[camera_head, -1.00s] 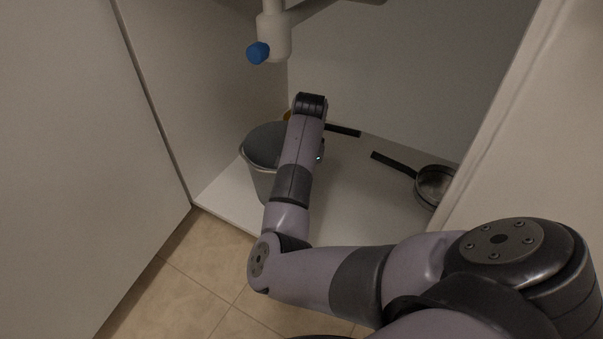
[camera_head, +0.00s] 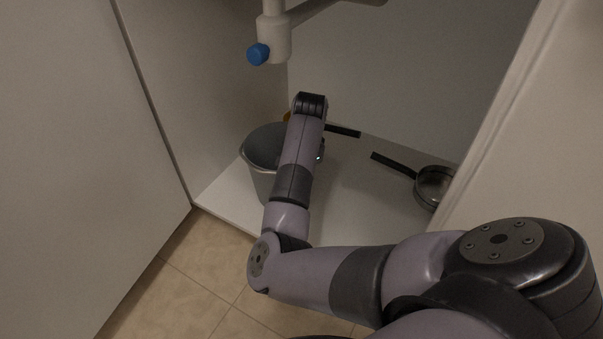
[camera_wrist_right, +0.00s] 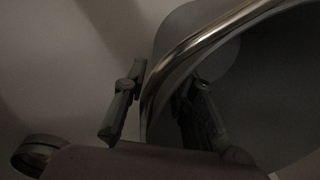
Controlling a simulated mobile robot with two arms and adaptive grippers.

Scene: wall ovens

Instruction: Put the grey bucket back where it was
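The grey bucket (camera_head: 259,181) stands upright on the white cupboard floor, near the front left by the side wall. My right arm reaches over it, and in the head view my right gripper is hidden behind my own arm. In the right wrist view the bucket's curved metallic edge (camera_wrist_right: 205,42) passes between the fingers of my right gripper (camera_wrist_right: 163,100). One finger is outside the bucket and the other inside it. The fingers stand apart, with the edge between them; whether they touch it is hard to tell in the dark picture. My left gripper is not in view.
A black-handled pan (camera_head: 432,187) lies at the right of the cupboard floor (camera_head: 350,205). Another dark handle (camera_head: 343,131) lies behind my arm. A white drain pipe with a blue cap (camera_head: 258,54) hangs above. The cupboard's side wall (camera_head: 205,90) is close on the left.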

